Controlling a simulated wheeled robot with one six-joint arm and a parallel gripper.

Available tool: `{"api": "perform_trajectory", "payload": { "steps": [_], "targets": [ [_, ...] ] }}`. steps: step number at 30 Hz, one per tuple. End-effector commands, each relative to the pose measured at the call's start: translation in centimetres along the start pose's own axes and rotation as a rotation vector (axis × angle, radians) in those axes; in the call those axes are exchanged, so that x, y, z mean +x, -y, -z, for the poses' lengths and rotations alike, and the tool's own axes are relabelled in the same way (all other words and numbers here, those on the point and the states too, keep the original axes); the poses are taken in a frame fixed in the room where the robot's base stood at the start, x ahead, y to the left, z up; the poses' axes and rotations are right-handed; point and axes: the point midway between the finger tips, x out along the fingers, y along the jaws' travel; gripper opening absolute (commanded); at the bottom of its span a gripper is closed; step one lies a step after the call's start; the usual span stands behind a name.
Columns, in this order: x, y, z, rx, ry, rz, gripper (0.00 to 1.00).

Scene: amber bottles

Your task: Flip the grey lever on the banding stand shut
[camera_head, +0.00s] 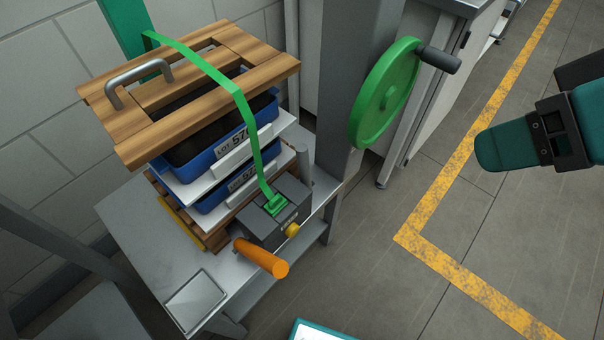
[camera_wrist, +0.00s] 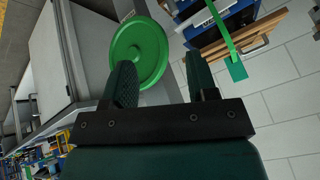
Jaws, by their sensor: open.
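The banding stand (camera_head: 160,222) is a grey metal bench at left centre in the head view. A grey and black clamp block (camera_head: 262,228) sits at its front edge, with a green strap end, a yellow knob and an orange handle. A short grey upright bar (camera_head: 304,163) stands at the block's back right; it looks like the grey lever, but I cannot be sure. My gripper (camera_head: 490,150) is far to the right of the stand, over the floor. In the wrist view its two dark green fingers (camera_wrist: 158,68) are apart, with nothing held between them.
A green handwheel (camera_head: 387,92) with a dark handle is on a grey column between the stand and my gripper. Blue trays (camera_head: 205,165) under a wooden pallet (camera_head: 135,135) are strapped on the stand. The floor (camera_head: 370,270) at front right is clear, with yellow lines.

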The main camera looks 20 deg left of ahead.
Motion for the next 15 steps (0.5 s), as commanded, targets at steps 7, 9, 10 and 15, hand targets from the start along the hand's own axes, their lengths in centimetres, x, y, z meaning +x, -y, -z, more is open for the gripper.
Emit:
{"api": "perform_trajectory", "payload": {
  "steps": [7,9,10,15],
  "targets": [
    [10.8,-1.5,-1.9,-0.105,-0.244,0.006,0.53],
    [13.0,-1.6,-2.1,-0.134,-0.312,0.010,0.53],
    [13.9,-1.6,-2.2,-0.145,-0.342,0.012,0.53],
    [18.9,-1.7,-3.0,-0.210,-0.511,0.020,0.53]
  ]
}}
